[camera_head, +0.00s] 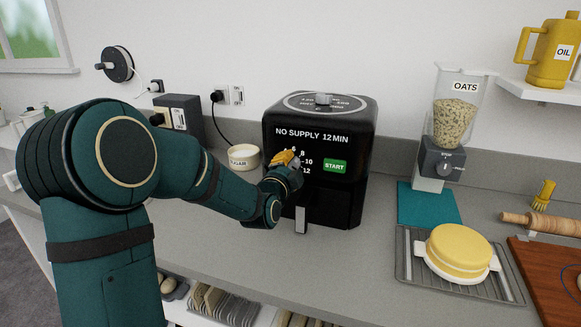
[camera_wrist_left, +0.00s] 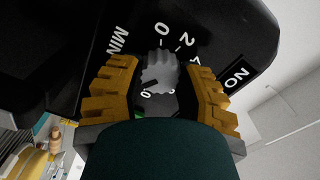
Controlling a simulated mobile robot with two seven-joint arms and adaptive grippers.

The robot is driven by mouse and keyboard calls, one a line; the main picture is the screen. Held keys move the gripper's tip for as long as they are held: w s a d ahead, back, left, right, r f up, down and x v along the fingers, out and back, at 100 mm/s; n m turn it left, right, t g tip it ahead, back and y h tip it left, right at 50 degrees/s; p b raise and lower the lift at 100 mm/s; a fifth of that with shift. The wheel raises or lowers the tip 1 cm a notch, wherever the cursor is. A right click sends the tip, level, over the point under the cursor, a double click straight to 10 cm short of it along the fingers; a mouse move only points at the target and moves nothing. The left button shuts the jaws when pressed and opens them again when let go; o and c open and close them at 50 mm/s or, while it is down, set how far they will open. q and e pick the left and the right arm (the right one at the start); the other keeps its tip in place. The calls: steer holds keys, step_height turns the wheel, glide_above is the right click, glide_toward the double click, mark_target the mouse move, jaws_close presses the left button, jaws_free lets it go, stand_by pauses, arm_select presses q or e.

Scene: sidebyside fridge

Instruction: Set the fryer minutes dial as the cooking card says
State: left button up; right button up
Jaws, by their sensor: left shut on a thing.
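The black air fryer (camera_head: 358,165) stands on the counter against the wall. Its display reads "NO SUPPLY 12 MIN". Numbers 6, 8, 10 and 12 show around the minutes dial, beside a green START button (camera_head: 335,166). My left gripper (camera_head: 286,162) is at the fryer front and hides the dial in the head view. In the left wrist view, the grey ridged minutes dial (camera_wrist_left: 160,72) is between the yellow fingers, and the gripper is shut on it. Marks 0 and 2 show beyond it; its pointer setting is unclear. I cannot make out a cooking card. My right gripper is out of view.
A cream bowl (camera_head: 243,157) and a grey box (camera_head: 181,118) stand left of the fryer. On the right are the oats dispenser (camera_head: 442,160), a wire rack (camera_head: 410,266) with a yellow round dish (camera_head: 460,247), and a rolling pin (camera_head: 545,223).

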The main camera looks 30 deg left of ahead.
arm_select(q)
steer(key=o, duration=1.2)
steer(key=v, duration=1.2)
